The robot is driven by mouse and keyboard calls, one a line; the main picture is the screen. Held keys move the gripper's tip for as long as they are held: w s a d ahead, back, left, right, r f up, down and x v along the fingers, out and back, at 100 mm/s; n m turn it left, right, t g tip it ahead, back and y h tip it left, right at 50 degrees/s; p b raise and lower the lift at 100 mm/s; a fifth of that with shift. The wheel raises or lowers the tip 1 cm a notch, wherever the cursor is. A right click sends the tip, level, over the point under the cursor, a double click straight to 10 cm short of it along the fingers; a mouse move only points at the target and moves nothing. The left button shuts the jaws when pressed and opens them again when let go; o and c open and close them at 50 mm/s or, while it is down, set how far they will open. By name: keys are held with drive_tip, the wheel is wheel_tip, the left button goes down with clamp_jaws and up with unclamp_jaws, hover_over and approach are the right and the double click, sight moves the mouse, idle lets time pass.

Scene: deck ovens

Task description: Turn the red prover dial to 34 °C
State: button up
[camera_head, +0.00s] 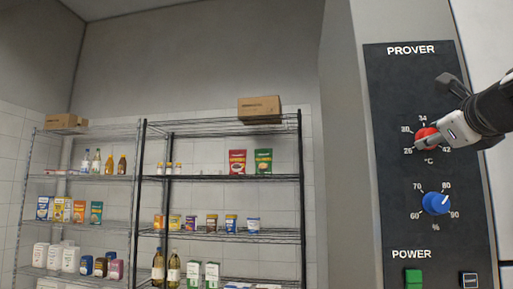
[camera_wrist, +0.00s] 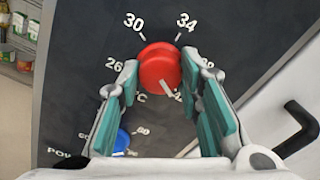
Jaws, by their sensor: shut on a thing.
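The red prover dial (camera_head: 424,132) is on the dark PROVER panel, partly hidden behind my gripper (camera_head: 437,140). In the wrist view the red dial (camera_wrist: 159,67) sits between the two teal-padded fingers of my gripper (camera_wrist: 160,75), which are shut on it. Its white pointer line points down right, toward the partly hidden 42 mark, well away from 34. The 34 label (camera_wrist: 185,21) is at the dial's upper right in the wrist view, and 30 (camera_wrist: 133,22) is at its upper left. The 38 label is mostly hidden by a finger.
A blue % dial (camera_head: 436,203) sits below the red one, its pointer between 80 and 90. Lower still are a green POWER button (camera_head: 413,278) and a dark switch (camera_head: 469,280). Wire shelves (camera_head: 220,180) with goods stand to the left. A dark handle (camera_wrist: 300,125) is at the wrist view's right.

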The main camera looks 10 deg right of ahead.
drive_tip(key=shift+n, duration=0.3)
drive_tip(key=n+b, duration=0.2)
drive_tip(key=n, duration=0.5)
drive_tip(key=n+b, duration=0.2)
drive_tip(key=n, duration=0.6)
drive_tip(key=n+b, duration=0.3)
drive_tip(key=n, duration=0.5)
drive_tip(key=shift+w+r, duration=0.1)
drive_tip(key=shift+r, duration=0.2)
idle(0.4)
drive_tip(key=o, duration=1.2)
drive_tip(key=shift+w+f, duration=0.1)
drive_tip(key=shift+c, duration=0.2)
